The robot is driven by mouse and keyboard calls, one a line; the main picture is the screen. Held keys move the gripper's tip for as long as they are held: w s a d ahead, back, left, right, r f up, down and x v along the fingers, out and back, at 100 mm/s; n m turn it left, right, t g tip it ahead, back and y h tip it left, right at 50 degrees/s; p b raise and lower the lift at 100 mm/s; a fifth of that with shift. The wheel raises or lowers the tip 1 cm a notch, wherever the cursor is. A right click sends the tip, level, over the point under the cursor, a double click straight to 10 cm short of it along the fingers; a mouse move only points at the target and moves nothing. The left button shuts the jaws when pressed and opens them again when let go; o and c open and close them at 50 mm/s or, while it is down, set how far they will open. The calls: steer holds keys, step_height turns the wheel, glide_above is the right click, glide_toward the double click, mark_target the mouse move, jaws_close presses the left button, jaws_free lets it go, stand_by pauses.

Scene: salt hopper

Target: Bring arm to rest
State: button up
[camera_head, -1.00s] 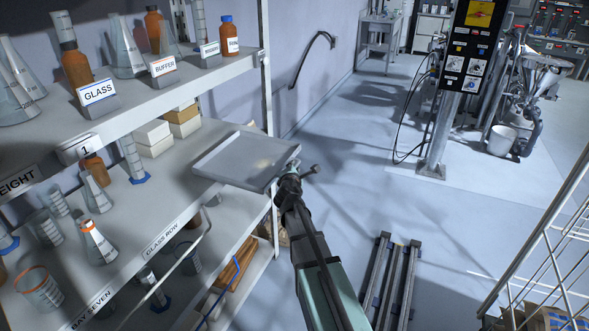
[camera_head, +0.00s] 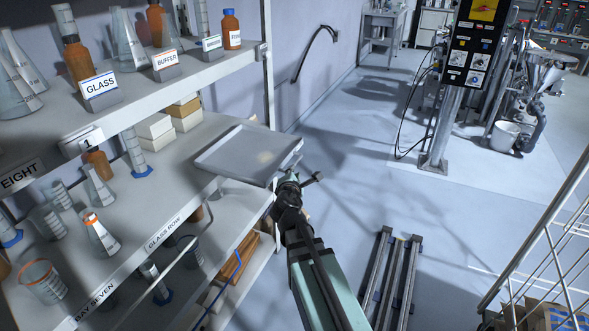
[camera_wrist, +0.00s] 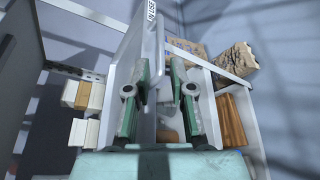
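My gripper (camera_head: 297,182) is at the end of my green and black arm, just below the near right corner of a grey tray (camera_head: 225,160) in the head view. Nothing appears gripped.
The shelf unit (camera_head: 135,245) on the left carries flasks, amber bottles and cylinders. Metal rails (camera_head: 392,275) lie on the floor right of my arm. A wire rack (camera_head: 545,250) stands at the right. The middle floor is clear.

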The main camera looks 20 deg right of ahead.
steer(key=shift+v, duration=0.85)
steer(key=s+a+f+m+g+y, duration=0.1)
steer(key=s+f+m+g, duration=0.6)
steer(key=f, duration=0.8)
steer(key=s+a+f+m+g+y, duration=0.2)
steer(key=s+f+m+g, duration=0.2)
steer(key=s+f+m, duration=0.75)
steer(key=s+a+f+g+y, duration=0.1)
steer(key=s+a+f+g, duration=0.2)
steer(key=s+f, duration=0.4)
steer(key=s+a+f+g+y, duration=0.1)
steer(key=s+a+f+g, duration=0.2)
steer(key=s+f, duration=0.5)
steer(key=s+a+f+g+y, duration=0.2)
steer(key=s+f, duration=0.5)
steer(key=s, duration=1.1)
steer(key=a+g, duration=0.1)
steer(key=a, duration=0.1)
steer(key=shift+a+f+m+g, duration=0.3)
steer(key=shift+f+m, duration=0.05)
